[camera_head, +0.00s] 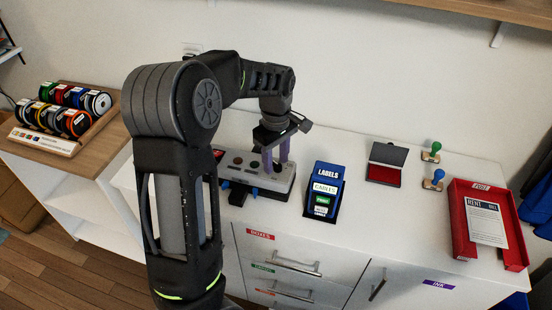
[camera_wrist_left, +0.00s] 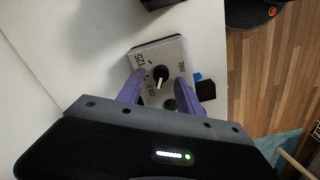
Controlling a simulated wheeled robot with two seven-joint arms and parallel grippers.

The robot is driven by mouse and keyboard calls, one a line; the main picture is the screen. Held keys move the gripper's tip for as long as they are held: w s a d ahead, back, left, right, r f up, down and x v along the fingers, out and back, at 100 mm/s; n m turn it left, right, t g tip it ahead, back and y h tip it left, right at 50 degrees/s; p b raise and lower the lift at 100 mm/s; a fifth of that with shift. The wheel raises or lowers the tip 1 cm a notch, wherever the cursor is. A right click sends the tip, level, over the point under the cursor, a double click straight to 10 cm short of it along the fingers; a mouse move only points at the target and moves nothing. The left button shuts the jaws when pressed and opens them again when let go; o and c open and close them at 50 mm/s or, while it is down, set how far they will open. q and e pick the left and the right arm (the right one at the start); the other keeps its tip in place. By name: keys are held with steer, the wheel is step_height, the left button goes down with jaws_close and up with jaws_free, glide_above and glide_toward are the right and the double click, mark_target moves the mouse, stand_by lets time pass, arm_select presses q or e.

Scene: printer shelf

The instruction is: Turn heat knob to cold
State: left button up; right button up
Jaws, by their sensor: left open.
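The grey machine (camera_head: 232,171) stands on the white cabinet top, partly hidden behind my left arm. In the left wrist view its grey panel (camera_wrist_left: 176,56) carries the black round heat knob (camera_wrist_left: 159,73) with a white pointer mark. My left gripper (camera_head: 275,162) has purple fingers pointing down over the machine. In the wrist view the left gripper (camera_wrist_left: 158,84) is open, one finger on each side of the knob; I cannot tell whether they touch it. My right gripper is not in view.
The blue label box (camera_head: 323,190) stands right of the machine. A red ink pad (camera_head: 383,174), stamps (camera_head: 433,178) and a red tray (camera_head: 461,219) lie farther right. A spool rack (camera_head: 95,124) is on the left wooden table. A wall shelf (camera_head: 500,10) is above.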

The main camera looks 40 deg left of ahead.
mark_target(276, 163)
arm_select(q)
step_height(276, 163, up, 8)
steer(key=shift+f, duration=0.1)
stand_by(0.4)
stand_by(0.4)
